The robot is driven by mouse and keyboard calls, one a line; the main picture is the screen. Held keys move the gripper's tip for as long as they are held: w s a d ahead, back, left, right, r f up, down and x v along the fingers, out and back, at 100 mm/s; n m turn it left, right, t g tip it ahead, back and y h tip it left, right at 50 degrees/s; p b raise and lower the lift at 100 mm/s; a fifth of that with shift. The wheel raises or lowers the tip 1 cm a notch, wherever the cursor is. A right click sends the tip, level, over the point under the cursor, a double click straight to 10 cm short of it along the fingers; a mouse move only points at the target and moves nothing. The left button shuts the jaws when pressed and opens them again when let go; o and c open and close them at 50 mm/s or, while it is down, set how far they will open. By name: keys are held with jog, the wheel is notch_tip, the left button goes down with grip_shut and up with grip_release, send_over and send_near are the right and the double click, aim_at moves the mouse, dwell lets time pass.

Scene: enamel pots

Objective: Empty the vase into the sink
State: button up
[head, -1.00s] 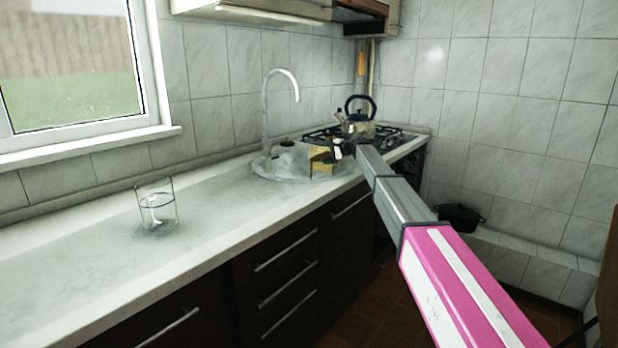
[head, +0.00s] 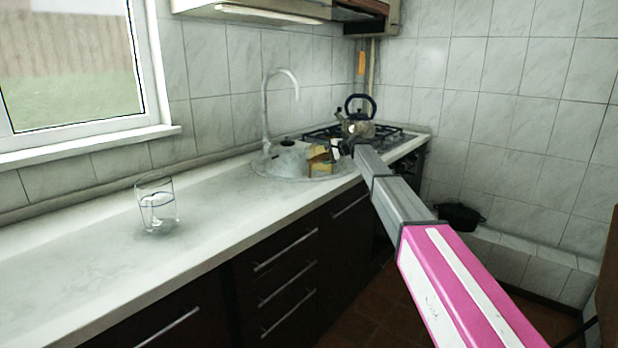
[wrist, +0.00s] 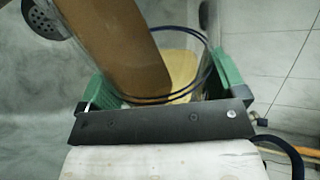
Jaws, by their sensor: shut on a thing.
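My gripper (wrist: 160,72) has its green fingers closed on either side of a clear vase (wrist: 208,66) with dark blue rings. I take this as the vase; it looks tilted. A brown, flat-sided object (wrist: 122,45) reaches out past its rings, and a yellowish surface (wrist: 184,68) shows through or behind the glass. Whether both are one thing I cannot tell. In the head view my gripper (head: 341,150) is at the right of the round sink (head: 268,168), with a small yellow-brown object (head: 319,154) over its right part. The vase is hard to make out there.
A clear glass with a blue ring (head: 158,212) stands on the counter (head: 90,265) at left. The tap (head: 265,115) rises behind the sink. A kettle (head: 357,122) is on the hob (head: 400,137). A dark pot (head: 460,215) sits low at right.

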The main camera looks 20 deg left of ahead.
jog(key=shift+s+a+r+n+t+h, duration=0.15)
jog(key=shift+s+r+n+t, duration=0.2)
jog(key=shift+r+n, duration=0.25)
jog(key=shift+s+a+r+n+t+h, duration=0.1)
jog(key=shift+s+r+n+t+h, duration=0.1)
jog(key=shift+r+n+t, duration=0.35)
dwell(1.4)
